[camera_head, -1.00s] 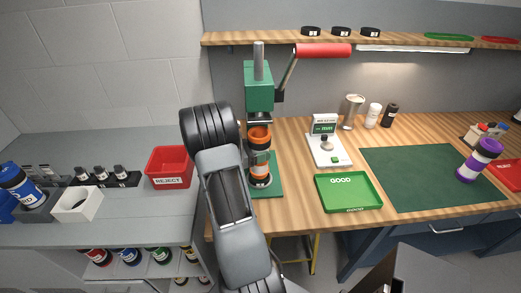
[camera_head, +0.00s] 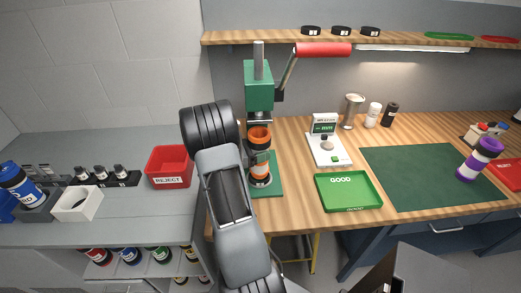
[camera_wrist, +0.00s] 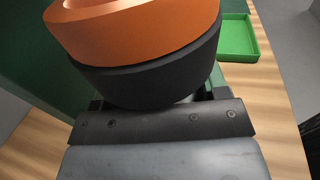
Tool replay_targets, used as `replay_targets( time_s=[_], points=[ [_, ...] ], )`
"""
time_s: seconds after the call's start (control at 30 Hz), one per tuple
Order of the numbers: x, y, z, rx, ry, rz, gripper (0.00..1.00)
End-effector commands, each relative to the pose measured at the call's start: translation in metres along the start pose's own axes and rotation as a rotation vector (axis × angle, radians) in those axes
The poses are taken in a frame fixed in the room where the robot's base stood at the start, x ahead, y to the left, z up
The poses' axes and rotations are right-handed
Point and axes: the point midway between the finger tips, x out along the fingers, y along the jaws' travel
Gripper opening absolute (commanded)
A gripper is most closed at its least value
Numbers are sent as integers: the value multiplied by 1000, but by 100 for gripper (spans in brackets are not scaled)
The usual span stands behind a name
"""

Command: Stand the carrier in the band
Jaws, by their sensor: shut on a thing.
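The carrier (camera_head: 259,168) is an orange cylinder with dark bands, upright under the head of the green press (camera_head: 259,88). My gripper (camera_wrist: 150,103) is shut on it at a dark band; in the wrist view the carrier's hollow orange rim (camera_wrist: 140,32) rises above the jaws. In the head view my arm hides most of the gripper. The carrier's lower end is at a pale and dark ring on the press base (camera_head: 275,188); I cannot tell whether they touch. I cannot pick out the band with certainty.
The press lever has a red handle (camera_head: 323,50). A white gauge (camera_head: 328,150) with a small display, a green GOOD tray (camera_head: 348,207) and a dark green mat (camera_head: 425,190) lie to the right. A red REJECT bin (camera_head: 169,182) is at left.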

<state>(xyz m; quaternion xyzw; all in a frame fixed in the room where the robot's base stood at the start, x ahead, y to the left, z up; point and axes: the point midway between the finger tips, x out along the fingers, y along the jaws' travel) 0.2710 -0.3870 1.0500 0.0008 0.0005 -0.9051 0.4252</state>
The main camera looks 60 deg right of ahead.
Motion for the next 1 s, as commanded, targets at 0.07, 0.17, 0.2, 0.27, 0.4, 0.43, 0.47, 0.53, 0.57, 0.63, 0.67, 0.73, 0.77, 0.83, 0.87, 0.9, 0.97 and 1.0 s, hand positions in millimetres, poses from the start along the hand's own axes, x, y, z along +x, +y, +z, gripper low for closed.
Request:
replay_targets(
  time_s=[0.07, 0.17, 0.2, 0.27, 0.4, 0.43, 0.47, 0.53, 0.57, 0.63, 0.67, 0.73, 0.77, 0.83, 0.87, 0.9, 0.97, 1.0],
  points=[
    [0, 0, -2, 1, -1, 0, 39],
    [0, 0, -4, 1, -1, 0, 39],
    [0, 0, -5, 1, -1, 0, 39],
    [0, 0, -6, 1, -1, 0, 39],
    [0, 0, -9, 1, -1, 0, 39],
    [0, 0, -9, 1, -1, 0, 39],
    [0, 0, -10, 1, 0, 0, 39],
    [0, 0, -11, 1, -1, 0, 39],
    [0, 0, -12, 1, 0, 0, 39],
    [0, 0, -13, 1, -1, 0, 39],
    [0, 0, -14, 1, -1, 0, 39],
    [0, 0, -14, 1, -1, 0, 39],
    [0, 0, -14, 1, 0, 0, 39],
    [0, 0, -14, 1, 0, 0, 39],
    [0, 0, -14, 1, 0, 0, 39],
    [0, 0, -14, 1, 0, 0, 39],
    [0, 0, -14, 1, 0, 0, 72],
    [0, 0, -14, 1, 0, 0, 76]
  ],
)
